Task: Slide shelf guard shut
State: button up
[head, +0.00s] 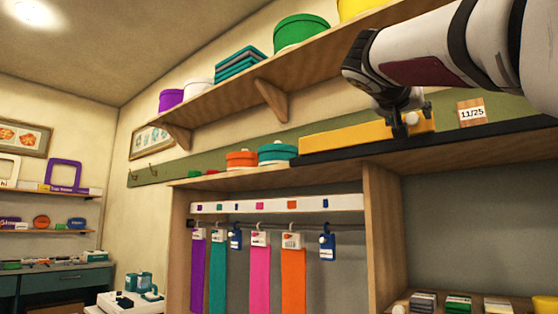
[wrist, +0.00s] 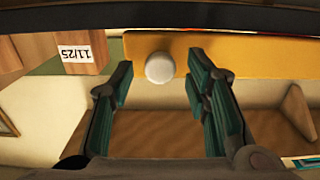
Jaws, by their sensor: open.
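The shelf guard looks to be the yellow panel (head: 345,138) standing along a black rail (head: 350,152) above the wooden cabinet. It also shows in the wrist view (wrist: 255,55). A round white knob (wrist: 160,67) sits near one end of the panel; in the head view the knob (head: 411,118) is near the right end. My gripper (head: 412,121) is at the knob. In the wrist view my gripper (wrist: 159,88) is open, one finger on each side of the knob, with gaps showing. Whether the fingertips reach past the knob is hard to tell.
A wooden block marked 11/25 (head: 471,112) stands right of the panel. Teal (head: 277,153) and orange (head: 241,158) round boxes sit left of it. An upper shelf (head: 240,95) with boxes and a bracket (head: 271,100) runs above. Coloured straps hang below.

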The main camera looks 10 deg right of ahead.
grip_shut()
jog(key=s+d+p, duration=0.1)
jog(key=s+d, duration=0.8)
jog(key=s, duration=0.2)
jog(key=s+d+p, duration=0.2)
jog(key=s+d, duration=0.7)
jog(key=s, duration=0.3)
jog(key=shift+s, duration=0.25)
grip_release()
jog(key=shift+d, duration=0.1)
